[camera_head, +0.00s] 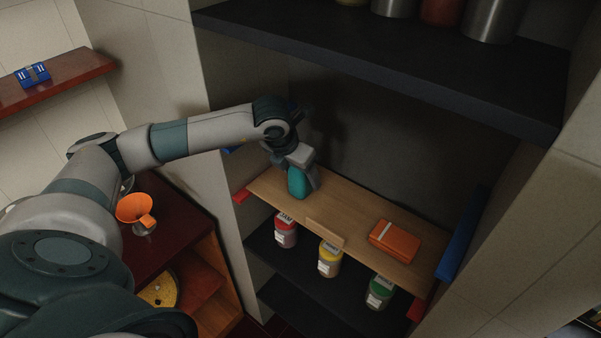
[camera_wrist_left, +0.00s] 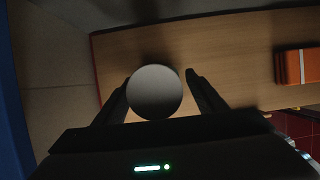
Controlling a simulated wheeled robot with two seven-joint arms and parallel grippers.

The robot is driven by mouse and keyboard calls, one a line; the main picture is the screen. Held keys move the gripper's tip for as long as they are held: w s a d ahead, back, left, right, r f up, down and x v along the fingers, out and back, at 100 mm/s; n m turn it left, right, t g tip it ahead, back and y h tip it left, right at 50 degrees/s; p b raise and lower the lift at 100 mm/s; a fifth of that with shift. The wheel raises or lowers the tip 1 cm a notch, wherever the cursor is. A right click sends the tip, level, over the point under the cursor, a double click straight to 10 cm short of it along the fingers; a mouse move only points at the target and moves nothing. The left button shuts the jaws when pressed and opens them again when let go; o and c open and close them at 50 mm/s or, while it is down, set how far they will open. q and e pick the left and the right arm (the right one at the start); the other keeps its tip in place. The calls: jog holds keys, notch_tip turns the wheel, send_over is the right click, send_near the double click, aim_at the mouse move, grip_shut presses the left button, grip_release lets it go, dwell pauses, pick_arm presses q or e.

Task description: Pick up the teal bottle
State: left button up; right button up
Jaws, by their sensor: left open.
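The teal bottle (camera_head: 297,183) stands on the wooden shelf board (camera_head: 345,217), near its left end. My left gripper (camera_head: 306,178) is right at the bottle and partly hides it in the head view. In the left wrist view a round grey top (camera_wrist_left: 155,92), apparently the bottle's, sits between the two open fingers of my left gripper (camera_wrist_left: 158,90). Whether the fingers touch it cannot be told. My right gripper is not in view.
An orange box (camera_head: 394,241) lies on the board's right part. Jars with red (camera_head: 285,231), yellow (camera_head: 329,259) and green (camera_head: 379,292) contents stand on the dark shelf below. A dark upper shelf (camera_head: 390,70) holds several metal pots overhead.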

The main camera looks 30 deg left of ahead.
pick_arm(q)
jog(key=c, duration=1.3)
jog(key=shift+r, duration=0.15)
jog(key=shift+r+b, duration=0.2)
jog(key=shift+b, duration=0.15)
notch_tip(320, 180, up, 8)
jog(key=b, duration=0.4)
jog(key=shift+r, duration=0.7)
